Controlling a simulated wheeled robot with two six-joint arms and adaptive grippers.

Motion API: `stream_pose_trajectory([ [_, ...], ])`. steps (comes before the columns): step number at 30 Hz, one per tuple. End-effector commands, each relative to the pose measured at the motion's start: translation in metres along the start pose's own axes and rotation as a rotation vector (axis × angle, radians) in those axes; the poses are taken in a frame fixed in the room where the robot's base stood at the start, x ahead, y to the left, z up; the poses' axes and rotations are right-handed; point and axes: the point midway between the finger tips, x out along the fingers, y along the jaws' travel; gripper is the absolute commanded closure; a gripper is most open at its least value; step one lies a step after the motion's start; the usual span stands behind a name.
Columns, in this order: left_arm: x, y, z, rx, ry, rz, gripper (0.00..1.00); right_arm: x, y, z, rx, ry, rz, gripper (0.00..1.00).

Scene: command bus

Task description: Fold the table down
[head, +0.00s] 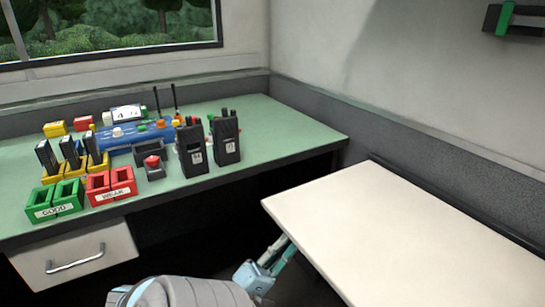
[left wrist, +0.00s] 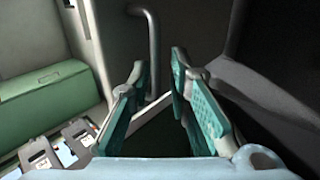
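The table (head: 400,240) is a cream-white flat panel at the right. It stands out level from the side wall, along a dark rail. My left gripper (head: 283,250) is by the table's near left edge, low down, with its fingertips partly hidden under or behind that edge. In the left wrist view my left gripper (left wrist: 158,95) is open, its two teal-padded fingers apart with nothing clearly held between them. Whatever supports the table underneath is hidden in the head view. My right gripper is in neither view.
A green desk (head: 290,145) at the left holds two radios (head: 224,138), a blue rack, and green GOOD and red WEAK bins (head: 111,186). A drawer (head: 75,257) is below. A dark gap separates desk and table. A curved grab bar (left wrist: 153,50) shows in the wrist view.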

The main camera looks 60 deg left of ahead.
Motion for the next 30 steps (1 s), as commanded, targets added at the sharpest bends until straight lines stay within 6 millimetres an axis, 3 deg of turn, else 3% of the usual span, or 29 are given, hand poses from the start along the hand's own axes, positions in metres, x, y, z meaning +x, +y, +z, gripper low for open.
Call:
stream_pose_trajectory([
  [6, -0.06, -0.001, 0.0, 0.002, 0.002, -0.005, 0.83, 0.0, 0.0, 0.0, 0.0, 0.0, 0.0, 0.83],
  [10, -0.08, -0.001, 0.0, 0.0, 0.0, -0.003, 0.83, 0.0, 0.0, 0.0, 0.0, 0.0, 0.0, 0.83],
  [30, -0.084, 0.0, 0.0, 0.004, -0.001, -0.002, 0.83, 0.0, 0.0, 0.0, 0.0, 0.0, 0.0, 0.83],
])
